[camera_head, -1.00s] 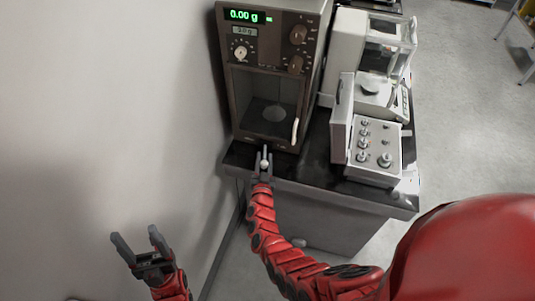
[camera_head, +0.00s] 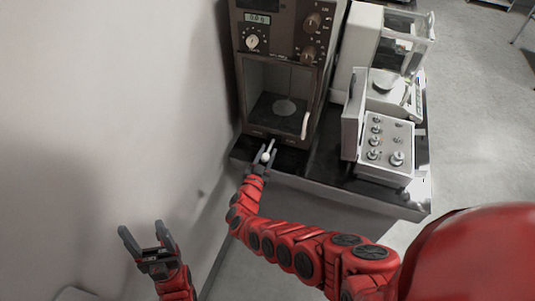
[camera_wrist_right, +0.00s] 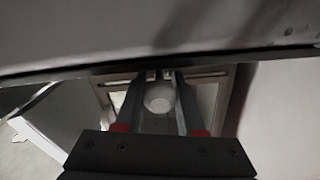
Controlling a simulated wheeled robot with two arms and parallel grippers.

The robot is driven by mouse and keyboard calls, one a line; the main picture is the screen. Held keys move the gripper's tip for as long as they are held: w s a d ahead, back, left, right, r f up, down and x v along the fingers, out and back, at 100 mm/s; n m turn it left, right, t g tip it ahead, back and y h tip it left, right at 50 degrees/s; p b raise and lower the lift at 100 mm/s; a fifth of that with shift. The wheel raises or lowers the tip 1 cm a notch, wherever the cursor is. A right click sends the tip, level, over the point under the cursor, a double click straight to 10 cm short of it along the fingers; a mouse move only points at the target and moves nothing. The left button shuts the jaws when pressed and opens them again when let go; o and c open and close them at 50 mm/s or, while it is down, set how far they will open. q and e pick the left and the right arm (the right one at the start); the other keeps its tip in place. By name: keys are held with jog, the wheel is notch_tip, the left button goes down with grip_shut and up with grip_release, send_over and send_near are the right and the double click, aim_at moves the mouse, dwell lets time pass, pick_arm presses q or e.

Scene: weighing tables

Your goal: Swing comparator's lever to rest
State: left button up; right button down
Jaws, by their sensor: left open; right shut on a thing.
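The comparator (camera_head: 279,43) is a tall brown instrument with knobs, a small grey display and an open-looking chamber holding a round pan (camera_head: 285,107). Its lever (camera_head: 270,146) sticks out at the bottom front, with a pale round knob that also shows in the right wrist view (camera_wrist_right: 159,98). My right gripper (camera_head: 267,155) is shut on the lever's knob, with a finger on each side of it. The lever's base is mostly hidden. My left gripper (camera_head: 142,229) is open and empty at lower left, well away from the comparator.
A white balance (camera_head: 362,38) with a clear case stands to the right on the dark table (camera_head: 332,181). In front of it is an open weight box (camera_head: 388,152) with several metal weights. A wall (camera_head: 110,110) runs close along the left.

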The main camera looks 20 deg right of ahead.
jog(key=shift+d, duration=0.1)
jog(key=c, duration=0.5)
grip_release()
jog(key=shift+s+a+p, duration=0.3)
jog(key=shift+s+a, duration=0.05)
jog(key=shift+s, duration=0.15)
jog(key=p+v, duration=0.1)
jog(key=v, duration=0.4)
jog(key=shift+s, duration=0.1)
send_near(264, 161)
jog(key=v, duration=0.4)
jog(key=shift+d+b, duration=0.1)
jog(key=shift+b, duration=0.2)
